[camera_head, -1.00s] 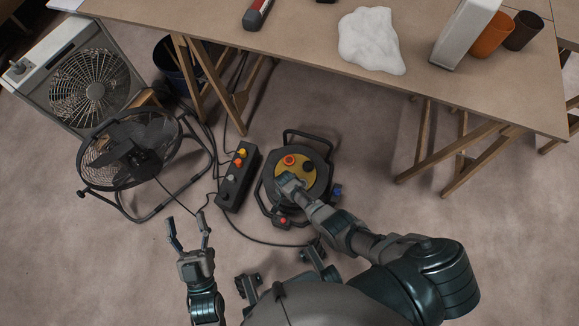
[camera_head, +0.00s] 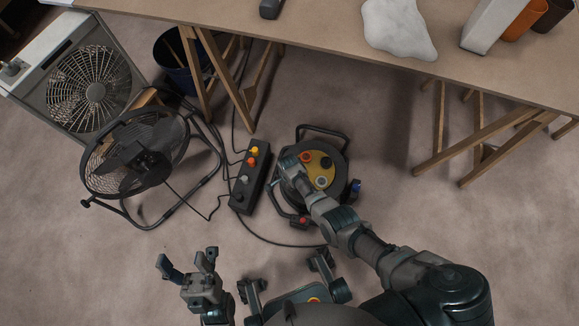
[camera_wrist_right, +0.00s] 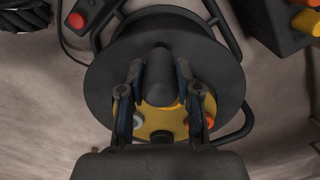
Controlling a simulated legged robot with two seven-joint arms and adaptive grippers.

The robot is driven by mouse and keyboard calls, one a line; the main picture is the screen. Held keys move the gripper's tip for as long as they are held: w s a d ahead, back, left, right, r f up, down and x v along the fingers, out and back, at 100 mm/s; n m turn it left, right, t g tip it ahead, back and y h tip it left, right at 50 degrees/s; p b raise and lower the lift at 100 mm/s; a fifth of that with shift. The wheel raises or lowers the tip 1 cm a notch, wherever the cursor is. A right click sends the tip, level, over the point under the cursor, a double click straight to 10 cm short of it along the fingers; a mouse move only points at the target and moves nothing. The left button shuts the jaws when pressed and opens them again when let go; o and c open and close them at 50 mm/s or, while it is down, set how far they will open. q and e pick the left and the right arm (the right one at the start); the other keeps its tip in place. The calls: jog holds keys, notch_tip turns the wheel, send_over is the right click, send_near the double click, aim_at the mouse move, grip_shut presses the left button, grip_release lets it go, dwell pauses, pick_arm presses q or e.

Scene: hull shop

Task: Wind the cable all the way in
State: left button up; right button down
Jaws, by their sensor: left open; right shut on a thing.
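The cable reel (camera_head: 340,172), a black drum with a yellow face and a carrying frame, stands on the floor in the head view. My right gripper (camera_wrist_right: 160,82) is shut on the reel's black knob (camera_wrist_right: 159,70), at the left side of the face in the head view. A black cable (camera_head: 268,240) lies in a curve on the floor between the reel and the black socket box (camera_head: 247,180) with orange and yellow parts. How much is on the drum is hidden. My left gripper (camera_head: 187,262) is open and empty, left of the reel.
A round black fan (camera_head: 135,155) on a tubular stand is at left, its cord running toward the socket box. A white box fan (camera_head: 90,90) and a dark bucket (camera_head: 180,65) are behind. A trestle table (camera_head: 330,50) spans the back. Floor right of the reel is clear.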

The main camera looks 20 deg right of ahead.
jog(key=shift+w+r, duration=0.1)
jog(key=shift+w, duration=0.15)
jog(key=c, duration=1)
grip_release()
jog(key=shift+o, duration=1)
jog(key=shift+s, duration=0.1)
jog(key=shift+a+r, duration=0.1)
jog(key=shift+r, duration=0.1)
notch_tip(320, 180, up, 11)
jog(key=shift+r, duration=0.15)
